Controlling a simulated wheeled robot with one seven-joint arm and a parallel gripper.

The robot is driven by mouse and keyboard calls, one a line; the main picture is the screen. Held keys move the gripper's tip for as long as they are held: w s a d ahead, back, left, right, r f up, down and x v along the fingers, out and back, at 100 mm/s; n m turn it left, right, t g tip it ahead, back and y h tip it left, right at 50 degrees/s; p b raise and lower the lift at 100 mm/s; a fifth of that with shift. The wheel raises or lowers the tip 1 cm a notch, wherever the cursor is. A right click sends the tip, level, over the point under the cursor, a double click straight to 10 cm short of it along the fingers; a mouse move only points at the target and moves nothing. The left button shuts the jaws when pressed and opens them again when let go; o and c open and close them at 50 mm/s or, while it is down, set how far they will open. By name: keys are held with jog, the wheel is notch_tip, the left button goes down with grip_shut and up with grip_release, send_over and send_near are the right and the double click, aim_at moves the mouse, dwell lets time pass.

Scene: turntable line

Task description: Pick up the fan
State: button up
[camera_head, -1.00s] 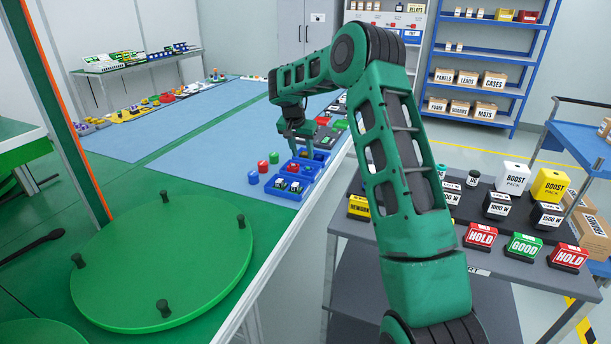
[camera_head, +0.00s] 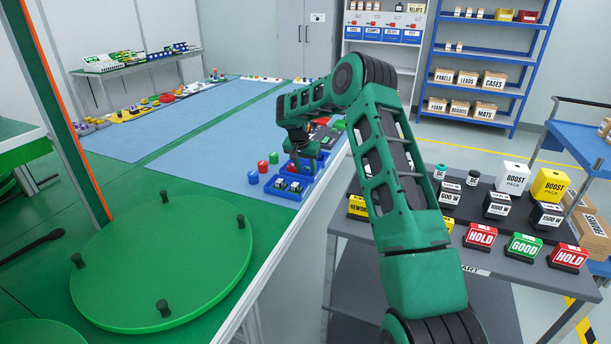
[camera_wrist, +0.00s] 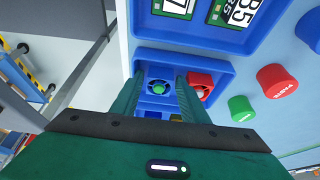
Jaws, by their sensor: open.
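A small square blue fan with a green hub (camera_wrist: 158,88) lies in a compartment of the blue tray (camera_wrist: 222,68) in the wrist view. My gripper (camera_wrist: 160,80) is open, with one finger on each side of this fan. The fingers look apart from it, but their height above it is hard to tell. A red fan (camera_wrist: 201,84) lies just right of the right finger, partly hidden by it. In the head view my gripper (camera_head: 301,163) is over the back part of the blue tray (camera_head: 268,190), and the fan there is hidden or too small to make out.
Labelled boards (camera_wrist: 176,6) lie in the tray's other compartment. A green turntable (camera_head: 160,265) with black pegs is at left, and a grey cart (camera_head: 480,272) with boxes at right.

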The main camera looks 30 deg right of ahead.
jog(key=c, duration=0.8)
jog(key=shift+r, duration=0.15)
